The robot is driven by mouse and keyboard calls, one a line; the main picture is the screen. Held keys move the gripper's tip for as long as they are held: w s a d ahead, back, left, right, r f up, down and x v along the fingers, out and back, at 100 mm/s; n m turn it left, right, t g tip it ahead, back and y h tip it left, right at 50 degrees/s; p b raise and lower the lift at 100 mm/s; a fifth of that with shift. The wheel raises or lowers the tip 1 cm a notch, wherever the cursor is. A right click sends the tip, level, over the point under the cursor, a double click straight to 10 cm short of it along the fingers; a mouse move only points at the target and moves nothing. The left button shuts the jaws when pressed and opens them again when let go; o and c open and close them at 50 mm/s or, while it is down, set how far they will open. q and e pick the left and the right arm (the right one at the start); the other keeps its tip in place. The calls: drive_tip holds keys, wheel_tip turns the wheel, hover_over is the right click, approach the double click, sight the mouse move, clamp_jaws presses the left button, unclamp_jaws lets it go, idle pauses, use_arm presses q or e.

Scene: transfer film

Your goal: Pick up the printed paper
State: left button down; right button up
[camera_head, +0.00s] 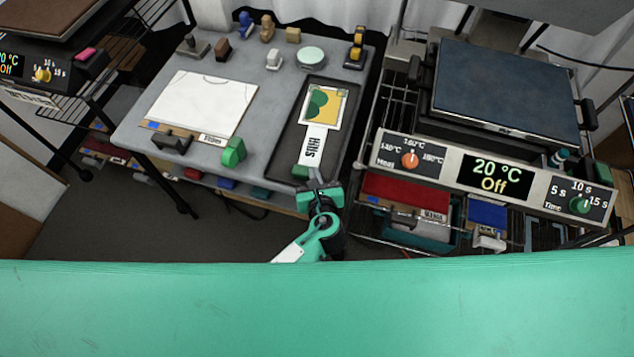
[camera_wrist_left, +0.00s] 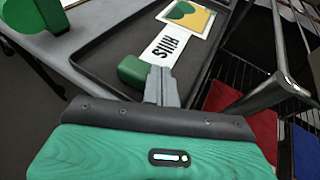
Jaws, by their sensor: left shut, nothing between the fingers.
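The printed paper (camera_head: 325,106), with a yellow and green design, lies in the dark tray (camera_head: 288,131) on the grey table. It also shows at the top of the left wrist view (camera_wrist_left: 188,17). A white strip (camera_head: 314,143) marked "SIIIH" lies just in front of it, with a green block (camera_head: 300,171) at its near end. My left gripper (camera_head: 314,176) is shut and empty at the tray's near edge, beside the green block and short of the paper. In the left wrist view its fingertips (camera_wrist_left: 160,72) are together. My right gripper is not in view.
A white sheet on a board (camera_head: 203,103) and a green clamp-like piece (camera_head: 233,152) lie left of the tray. Several small items stand along the table's back. A heat press (camera_head: 505,95) reading 20 °C, Off, stands on a rack to the right.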

use_arm(q)
drive_tip(key=shift+s+f, duration=0.15)
drive_tip(key=shift+f, duration=0.2)
drive_tip(key=shift+f, duration=0.1)
